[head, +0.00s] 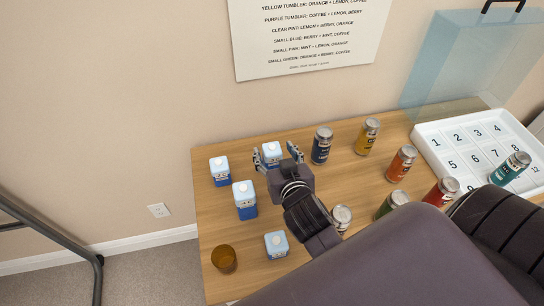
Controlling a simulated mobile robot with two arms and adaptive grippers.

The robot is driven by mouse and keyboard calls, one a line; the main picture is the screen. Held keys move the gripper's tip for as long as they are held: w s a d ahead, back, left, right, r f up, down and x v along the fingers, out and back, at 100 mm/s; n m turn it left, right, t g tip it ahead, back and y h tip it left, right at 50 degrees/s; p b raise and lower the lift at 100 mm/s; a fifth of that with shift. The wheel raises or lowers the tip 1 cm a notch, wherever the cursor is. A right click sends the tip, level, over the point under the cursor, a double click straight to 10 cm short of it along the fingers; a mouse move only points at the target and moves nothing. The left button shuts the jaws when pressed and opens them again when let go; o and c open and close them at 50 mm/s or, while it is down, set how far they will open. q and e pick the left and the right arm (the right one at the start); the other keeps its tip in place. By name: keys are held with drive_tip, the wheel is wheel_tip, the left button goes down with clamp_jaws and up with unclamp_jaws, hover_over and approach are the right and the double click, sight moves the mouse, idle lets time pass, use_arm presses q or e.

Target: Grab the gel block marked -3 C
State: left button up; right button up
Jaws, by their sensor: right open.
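Several blue gel blocks with pale tops stand on the wooden table (330,180). One block (271,149) is at the back, one (220,170) at the back left, one (244,199) in front of that, and one (276,244) nearer the front. Their markings are too small to read, so I cannot tell which is -3 C. My right gripper (277,157) is open, its fingers appearing on either side of the back block. The gripper hides part of that block, and I cannot tell whether it touches. My left gripper is not in view.
Several cans, including a dark blue one (321,146) and a yellow one (367,137), stand right of the gripper. An amber tumbler (224,259) is at the front left. A white numbered tray (432,152) is at the right. The wall (130,100) is close behind.

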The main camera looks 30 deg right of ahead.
drive_tip(key=shift+w+d+f, duration=0.15)
drive_tip(key=shift+w+f, duration=0.05)
drive_tip(key=shift+w, duration=0.2)
drive_tip(key=shift+c, duration=0.3)
drive_tip(key=shift+r, duration=0.1)
clamp_jaws()
